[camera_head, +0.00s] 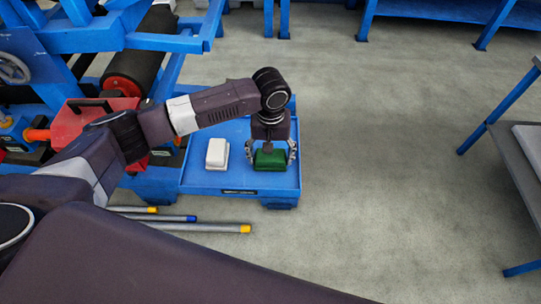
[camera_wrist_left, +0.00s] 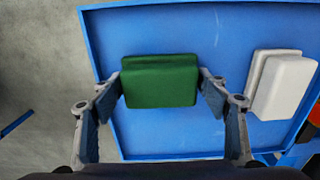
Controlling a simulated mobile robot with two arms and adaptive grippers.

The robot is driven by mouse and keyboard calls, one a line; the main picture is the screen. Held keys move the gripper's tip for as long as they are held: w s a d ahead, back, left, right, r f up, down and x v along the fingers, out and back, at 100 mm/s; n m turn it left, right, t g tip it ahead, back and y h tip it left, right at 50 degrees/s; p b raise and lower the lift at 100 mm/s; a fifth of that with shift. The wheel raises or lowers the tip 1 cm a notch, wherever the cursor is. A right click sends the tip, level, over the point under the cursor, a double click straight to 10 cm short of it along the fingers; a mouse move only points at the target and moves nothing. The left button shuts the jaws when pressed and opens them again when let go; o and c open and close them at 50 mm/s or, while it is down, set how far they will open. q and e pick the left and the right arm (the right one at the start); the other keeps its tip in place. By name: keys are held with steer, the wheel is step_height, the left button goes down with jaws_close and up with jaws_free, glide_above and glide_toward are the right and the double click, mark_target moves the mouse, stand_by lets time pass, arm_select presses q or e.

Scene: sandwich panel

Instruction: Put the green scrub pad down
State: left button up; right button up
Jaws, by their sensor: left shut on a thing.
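The green scrub pad (camera_head: 270,160) is over the right part of a blue tray (camera_head: 222,184) in the head view. My left gripper (camera_head: 271,152) points down from above and is shut on the pad. In the left wrist view the green pad (camera_wrist_left: 160,82) sits between the two fingertips of my left gripper (camera_wrist_left: 161,84), one on each side. The blue tray (camera_wrist_left: 165,142) fills the background there. I cannot tell whether the pad touches the tray. My right gripper is not in view.
A white pad (camera_head: 217,153) lies on the tray left of the green one; it also shows in the left wrist view (camera_wrist_left: 282,84). Rods (camera_head: 200,227) with coloured ends lie near the tray's front. A blue-legged table (camera_head: 519,135) stands at right. Grey floor (camera_head: 390,170) between is clear.

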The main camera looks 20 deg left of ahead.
arm_select(q)
steer(key=o, duration=1.3)
steer(key=shift+f, duration=0.1)
step_height(320, 180, up, 12)
steer(key=shift+r+b, duration=0.2)
steer(key=shift+b, duration=0.25)
steer(key=shift+f, duration=0.1)
